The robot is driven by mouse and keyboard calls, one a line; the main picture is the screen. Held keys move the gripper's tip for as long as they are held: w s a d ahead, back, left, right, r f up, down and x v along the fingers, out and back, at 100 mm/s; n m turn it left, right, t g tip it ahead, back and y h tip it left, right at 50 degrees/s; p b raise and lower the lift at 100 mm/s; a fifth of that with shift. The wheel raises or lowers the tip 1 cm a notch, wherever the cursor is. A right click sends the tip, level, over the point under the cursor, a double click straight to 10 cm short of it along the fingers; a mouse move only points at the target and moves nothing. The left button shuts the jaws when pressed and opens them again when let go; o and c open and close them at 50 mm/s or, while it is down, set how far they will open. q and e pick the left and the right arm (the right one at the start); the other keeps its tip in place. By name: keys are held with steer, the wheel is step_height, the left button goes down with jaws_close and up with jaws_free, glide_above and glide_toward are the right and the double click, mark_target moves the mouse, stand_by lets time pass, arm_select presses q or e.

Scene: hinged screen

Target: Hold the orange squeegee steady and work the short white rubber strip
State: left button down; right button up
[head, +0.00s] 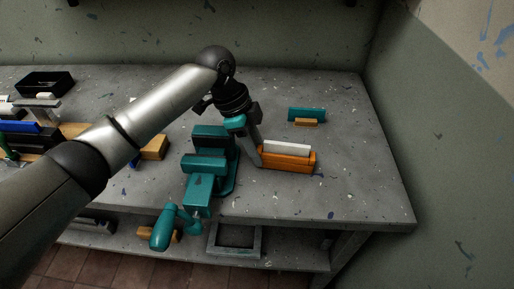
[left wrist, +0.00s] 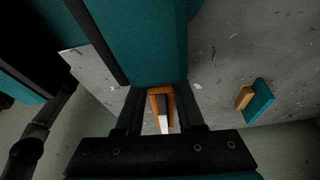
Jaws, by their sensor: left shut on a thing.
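The orange squeegee (head: 287,163) sits on the grey bench just right of the teal vise (head: 205,180). The short white rubber strip (head: 287,148) lies along its top. My left gripper (head: 257,156) reaches down at the squeegee's left end and is shut on it. In the left wrist view the orange squeegee (left wrist: 154,93) and the white strip (left wrist: 163,115) show between the two dark fingers (left wrist: 160,98). A large teal part (left wrist: 145,40), likely the vise, hides the fingertips there. My right gripper is not in view.
A teal piece with a small wooden block (head: 306,116) stands behind the squeegee, and shows at right in the left wrist view (left wrist: 261,100). A black tray (head: 45,84) and several tools lie at far left. The bench is clear to the right. A lower shelf holds a grey tray (head: 235,252).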

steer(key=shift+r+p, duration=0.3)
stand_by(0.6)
